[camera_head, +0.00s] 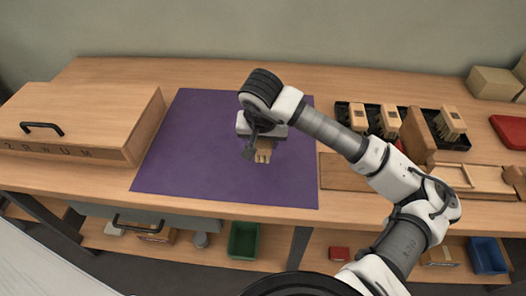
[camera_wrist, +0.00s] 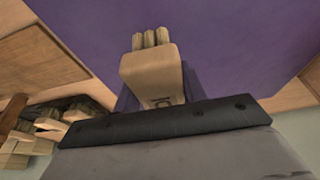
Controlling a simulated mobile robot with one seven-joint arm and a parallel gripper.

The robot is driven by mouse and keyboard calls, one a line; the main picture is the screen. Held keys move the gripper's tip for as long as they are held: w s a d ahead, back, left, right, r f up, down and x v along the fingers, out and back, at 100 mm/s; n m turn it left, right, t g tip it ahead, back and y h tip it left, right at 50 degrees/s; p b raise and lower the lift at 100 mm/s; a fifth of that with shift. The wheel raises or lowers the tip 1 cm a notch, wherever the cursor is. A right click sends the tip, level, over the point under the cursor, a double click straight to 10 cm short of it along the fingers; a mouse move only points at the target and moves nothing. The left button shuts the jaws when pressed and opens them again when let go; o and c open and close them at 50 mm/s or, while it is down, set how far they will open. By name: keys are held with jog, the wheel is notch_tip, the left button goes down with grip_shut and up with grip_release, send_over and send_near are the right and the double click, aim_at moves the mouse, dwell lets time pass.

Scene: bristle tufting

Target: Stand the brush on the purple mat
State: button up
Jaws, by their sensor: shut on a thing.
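The purple mat (camera_head: 185,165) lies flat on the wooden workbench; it also fills the upper middle of the wrist view (camera_wrist: 230,40). My gripper (camera_head: 262,140) is over the right part of the mat and is shut on a wooden brush (camera_head: 264,155). In the wrist view the brush (camera_wrist: 150,75) has a pale wooden block with a dark mark and a short row of bristle tufts at its far end. In the head view the tufts point down toward the mat. I cannot tell whether they touch it. My gripper hides the brush's upper part.
A wooden box (camera_head: 75,120) with a black handle stands left of the mat. A black tray (camera_head: 372,118) with several similar brushes is at the back right, beside a wooden block (camera_head: 420,135). A red item (camera_head: 510,131) lies far right. The mat's left part is clear.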

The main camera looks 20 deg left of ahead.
aim_at(264, 164)
jog(key=shift+f+p, duration=0.4)
jog(key=shift+f, duration=2.6)
jog(key=shift+f, duration=0.15)
jog(key=o, duration=1)
jog(key=shift+r, duration=0.45)
jog(key=b+v, duration=0.1)
jog(key=v, duration=1)
jog(key=shift+s+r+b, duration=0.25)
jog(key=shift+b, duration=0.1)
